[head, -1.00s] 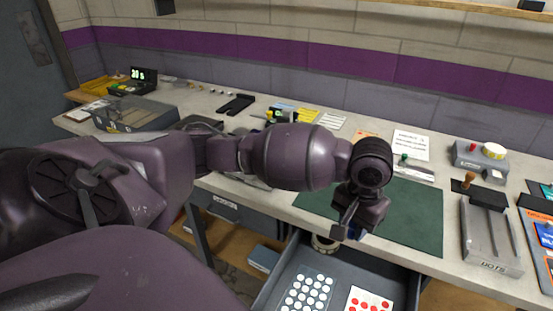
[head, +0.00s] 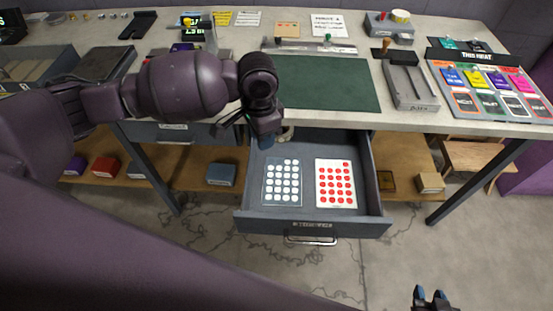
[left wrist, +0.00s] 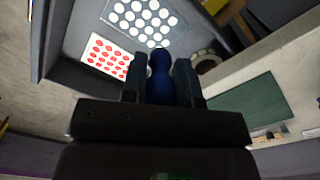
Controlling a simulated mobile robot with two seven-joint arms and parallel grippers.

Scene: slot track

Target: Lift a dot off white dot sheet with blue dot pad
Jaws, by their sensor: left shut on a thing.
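The white dot sheet (head: 283,183), a clear sheet with rows of white dots, lies in the left half of the open drawer. It also shows at the top of the left wrist view (left wrist: 148,17). My left gripper (head: 262,143) is over the drawer's back left corner, behind the sheet. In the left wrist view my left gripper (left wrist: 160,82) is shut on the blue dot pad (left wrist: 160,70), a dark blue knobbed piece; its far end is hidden. My right gripper (head: 431,295) is at the bottom right of the head view, open and empty, away from the drawer.
A red dot sheet (head: 335,184) lies right of the white one in the drawer (head: 375,200). A ring-shaped roll (left wrist: 206,61) sits at the drawer's back. A green mat (head: 325,85) lies on the bench above. A grey dot holder (head: 410,85) stands right of the mat.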

